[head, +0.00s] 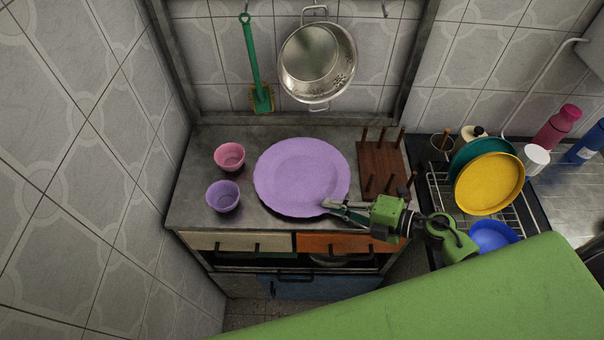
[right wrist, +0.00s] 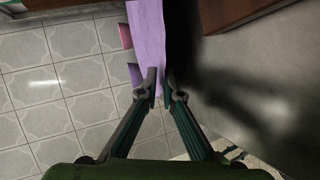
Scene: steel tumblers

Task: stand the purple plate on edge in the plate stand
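The purple plate (head: 300,175) is in the middle of the grey counter in the head view, face up and roughly flat. Whether it touches the counter is hard to tell. My right gripper (head: 328,206) is at its near right rim. In the right wrist view the plate (right wrist: 147,35) runs between the nearly closed fingertips (right wrist: 161,86), which pinch its rim. The plate stand (head: 377,160), a brown wooden board with upright pegs, is just right of the plate and empty. My right arm covers part of its near end. My left gripper is not in view.
A pink cup (head: 229,157) and a purple cup (head: 223,196) stand left of the plate. A dish rack (head: 437,190) with a yellow plate (head: 489,184) is beyond the stand on the right. A steel colander (head: 317,62) hangs on the wall behind.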

